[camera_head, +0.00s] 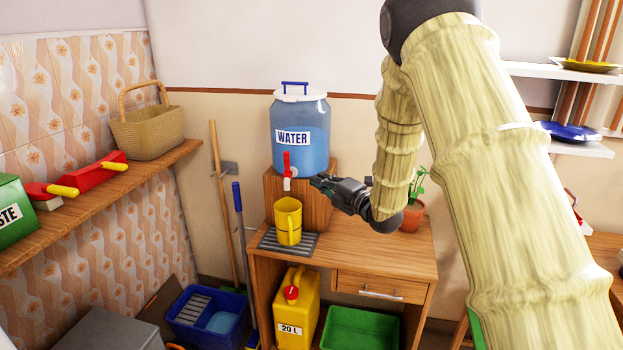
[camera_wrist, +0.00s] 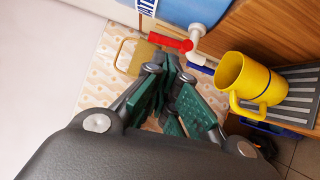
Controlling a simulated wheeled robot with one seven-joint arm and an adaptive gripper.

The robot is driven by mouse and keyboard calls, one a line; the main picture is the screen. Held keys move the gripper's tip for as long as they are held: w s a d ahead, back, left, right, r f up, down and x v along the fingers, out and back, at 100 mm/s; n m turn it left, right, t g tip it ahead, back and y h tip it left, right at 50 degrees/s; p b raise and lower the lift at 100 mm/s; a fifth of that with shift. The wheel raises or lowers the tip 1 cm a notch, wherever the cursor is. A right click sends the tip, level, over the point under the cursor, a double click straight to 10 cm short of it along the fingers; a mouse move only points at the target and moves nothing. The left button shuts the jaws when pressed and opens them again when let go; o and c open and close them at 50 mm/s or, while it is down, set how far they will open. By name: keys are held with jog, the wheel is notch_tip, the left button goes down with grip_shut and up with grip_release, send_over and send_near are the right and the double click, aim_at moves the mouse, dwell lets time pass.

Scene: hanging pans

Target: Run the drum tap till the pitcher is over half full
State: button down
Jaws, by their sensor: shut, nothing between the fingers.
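The blue water drum (camera_head: 299,130) stands on a wooden block (camera_head: 305,208) on the table. Its tap (camera_head: 287,183) has a white spout and a red lever (camera_wrist: 171,41); in the head view the lever points up. The yellow pitcher (camera_head: 288,218) stands upright on a grey drip grid (camera_head: 270,241) below the tap. The wrist view shows the pitcher (camera_wrist: 243,84) with its open mouth; I cannot see the water level inside, and no stream shows. My gripper (camera_head: 318,182) is shut and empty, just right of the tap. Its green-padded fingers (camera_wrist: 172,80) are close to the red lever.
A potted plant (camera_head: 413,213) stands behind my arm on the table (camera_head: 350,245). A yellow jerrycan (camera_head: 297,312) and green bin (camera_head: 358,330) are below. Broom handles (camera_head: 222,200) lean left of the table. A shelf (camera_head: 105,200) holds a basket at left.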

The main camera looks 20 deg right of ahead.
aim_at(287, 164)
jog(key=w+a+b, duration=0.2)
jog(key=w+a, duration=0.2)
jog(key=a, duration=0.5)
jog(key=w+p, duration=0.3)
jog(key=w, duration=0.6)
jog(key=shift+w+r+h+p, duration=0.2)
jog(key=shift+h+p, duration=0.2)
jog(key=shift+d, duration=0.1)
jog(key=shift+w+d+r+b, duration=0.3)
jog(key=shift+d+r+b, duration=0.15)
jog(key=shift+d+b, duration=0.2)
